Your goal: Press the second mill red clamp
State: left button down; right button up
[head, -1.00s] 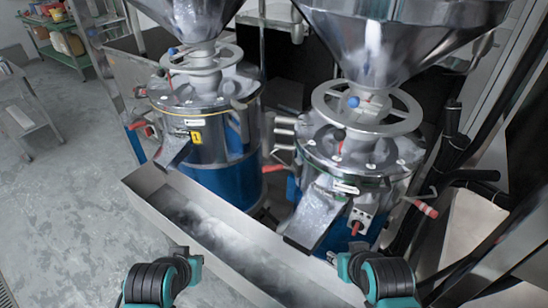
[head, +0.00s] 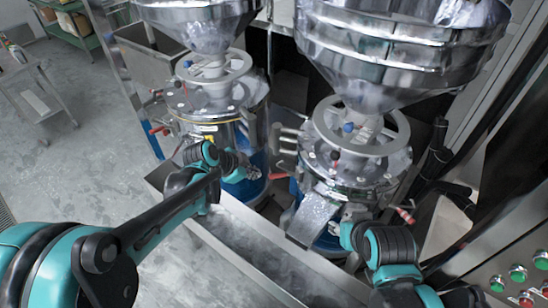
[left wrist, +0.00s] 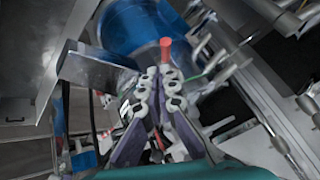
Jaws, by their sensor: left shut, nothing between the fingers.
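The second mill (head: 385,172) is the steel one on the right in the head view, with a funnel above and a sloping spout (head: 314,213). My left gripper (head: 247,168) is shut and empty in front of the left mill (head: 178,100). In the left wrist view its fingertips (left wrist: 161,72) are together, with a red-ended clamp (left wrist: 165,42) just beyond them against a blue drum. Contact cannot be told. My right gripper (head: 350,212) is by the right mill's spout, its fingers mostly hidden.
A long metal trough (head: 228,246) runs below both spouts. Another red handle (head: 278,175) sits between the mills. A button panel (head: 510,275) is at the lower right. A cart (head: 35,88) and green shelf (head: 85,30) stand at the back left. Floor on the left is clear.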

pick_arm(q)
jog(key=shift+w+d+r+m+h+p, duration=0.1)
jog(key=shift+w+d+m+h+p, duration=0.3)
jog(key=shift+w+d+m, duration=0.45)
pick_arm(e)
jog(key=shift+r, duration=0.95)
pick_arm(q)
jog(key=shift+w+a, duration=0.1)
jog(key=shift+w, duration=0.05)
jog(key=b, duration=0.2)
send_near(280, 174)
jog(key=x, duration=0.5)
jog(key=shift+w+f, duration=0.15)
jog(key=shift+f, duration=0.15)
pick_arm(e)
notch_tip(280, 174, down, 2)
jog(key=shift+f, duration=0.1)
